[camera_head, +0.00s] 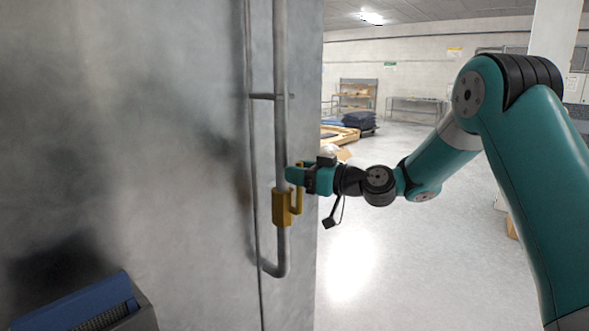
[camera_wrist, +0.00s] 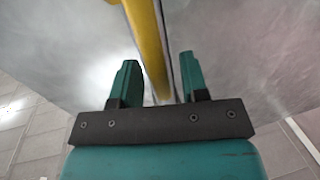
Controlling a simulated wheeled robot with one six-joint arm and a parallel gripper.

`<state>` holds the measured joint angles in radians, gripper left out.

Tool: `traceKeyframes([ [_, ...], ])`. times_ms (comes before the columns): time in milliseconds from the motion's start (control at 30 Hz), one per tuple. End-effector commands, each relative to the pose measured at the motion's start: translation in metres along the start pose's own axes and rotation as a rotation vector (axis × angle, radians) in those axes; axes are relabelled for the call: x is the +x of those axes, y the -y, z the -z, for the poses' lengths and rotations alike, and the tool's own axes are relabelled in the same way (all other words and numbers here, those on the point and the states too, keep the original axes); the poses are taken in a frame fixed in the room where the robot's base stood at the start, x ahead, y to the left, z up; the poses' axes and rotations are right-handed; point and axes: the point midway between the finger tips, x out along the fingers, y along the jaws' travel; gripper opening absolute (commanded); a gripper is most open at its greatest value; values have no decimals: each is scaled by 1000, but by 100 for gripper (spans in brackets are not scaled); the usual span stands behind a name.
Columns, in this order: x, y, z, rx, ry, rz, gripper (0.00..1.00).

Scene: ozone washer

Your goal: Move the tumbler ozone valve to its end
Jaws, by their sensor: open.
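The yellow valve (camera_head: 282,207) sits on a vertical grey pipe (camera_head: 281,130) that runs down the metal cabinet's side. Its yellow handle stands up at the right of the valve body. My gripper (camera_head: 298,176) is at the upper part of this handle. In the wrist view, the yellow handle (camera_wrist: 149,45) runs down between the two teal fingers of my open gripper (camera_wrist: 158,80). Whether a finger touches the handle out of sight I cannot tell.
The large metal cabinet (camera_head: 130,130) fills the left side. A blue-topped box (camera_head: 85,303) stands low at the left. Open floor (camera_head: 390,250) lies to the right, with pallets (camera_head: 340,134) and shelves (camera_head: 357,95) far behind.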

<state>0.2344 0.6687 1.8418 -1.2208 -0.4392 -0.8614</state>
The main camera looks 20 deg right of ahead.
Motion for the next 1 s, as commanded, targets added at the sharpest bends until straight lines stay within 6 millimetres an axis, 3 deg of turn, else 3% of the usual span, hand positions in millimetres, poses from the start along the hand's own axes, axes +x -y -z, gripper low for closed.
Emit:
traceKeyframes([
  [100, 0, 0, 0, 0, 0, 0, 41],
  [300, 0, 0, 0, 0, 0, 1, 0],
  [667, 2, 4, -3, -26, 4, 3, 0],
  [1000, 5, 25, -12, -222, 36, 3, 0],
])
